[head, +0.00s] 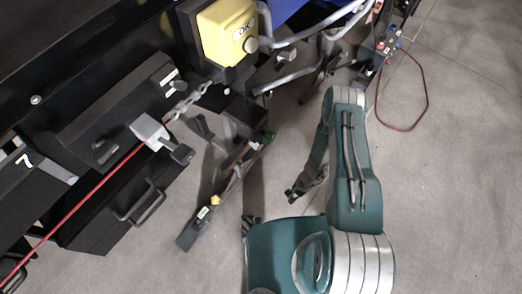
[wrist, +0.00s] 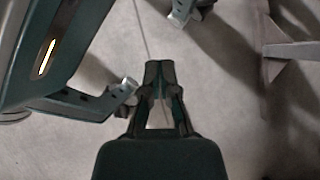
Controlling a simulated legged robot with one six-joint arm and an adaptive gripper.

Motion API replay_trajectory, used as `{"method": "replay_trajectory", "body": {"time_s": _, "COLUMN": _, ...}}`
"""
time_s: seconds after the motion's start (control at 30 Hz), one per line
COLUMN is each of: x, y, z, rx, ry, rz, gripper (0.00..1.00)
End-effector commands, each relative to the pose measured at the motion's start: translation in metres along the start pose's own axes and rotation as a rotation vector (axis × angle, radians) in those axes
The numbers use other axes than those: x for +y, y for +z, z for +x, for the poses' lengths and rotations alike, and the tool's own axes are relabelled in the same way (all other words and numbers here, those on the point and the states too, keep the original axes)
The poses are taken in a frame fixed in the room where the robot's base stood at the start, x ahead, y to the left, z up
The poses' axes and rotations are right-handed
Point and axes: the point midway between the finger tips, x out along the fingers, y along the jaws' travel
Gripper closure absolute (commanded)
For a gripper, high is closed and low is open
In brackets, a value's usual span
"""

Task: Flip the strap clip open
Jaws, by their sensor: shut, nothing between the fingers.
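My gripper (wrist: 160,70) is in the middle of the wrist view, its two dark fingers together with nothing between them. Bare floor lies beyond its tips. In the head view my green arm rises from the bottom, and the dark end of the arm shows beside it, apart from the equipment. A light grey clip-like fitting with a lever (head: 151,131) sits on the black equipment at left, by a red cord. I cannot tell for certain whether it is the strap clip. Dark straps (head: 252,180) hang right of the equipment. No clip is clear in the wrist view.
Black cases with handles (head: 140,207) fill the left of the head view. A yellow box with a knob (head: 228,35) is at the top, beside bent metal tubes (head: 300,37). A dark bar (head: 212,208) juts out. Grey floor (head: 450,180) is open at right.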

Motion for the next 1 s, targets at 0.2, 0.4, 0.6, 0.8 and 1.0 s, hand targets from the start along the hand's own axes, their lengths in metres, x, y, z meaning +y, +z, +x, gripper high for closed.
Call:
{"method": "replay_trajectory", "body": {"time_s": 0.2, "x": -0.051, "y": 0.026, "z": 0.013, "rx": -0.275, "ry": -0.279, "rz": 0.345, "gripper": 1.00}}
{"method": "replay_trajectory", "body": {"time_s": 0.4, "x": -0.110, "y": 0.019, "z": -0.005, "rx": -0.493, "ry": -0.627, "rz": 0.597, "gripper": 1.00}}
{"method": "replay_trajectory", "body": {"time_s": 0.6, "x": -0.147, "y": -0.010, "z": -0.040, "rx": -0.634, "ry": -0.985, "rz": 0.750, "gripper": 1.00}}
{"method": "replay_trajectory", "body": {"time_s": 0.8, "x": -0.156, "y": -0.025, "z": -0.057, "rx": -0.674, "ry": -1.136, "rz": 0.788, "gripper": 1.00}}
{"method": "replay_trajectory", "body": {"time_s": 1.0, "x": -0.177, "y": -0.023, "z": -0.051, "rx": -0.674, "ry": -1.137, "rz": 0.785, "gripper": 1.00}}
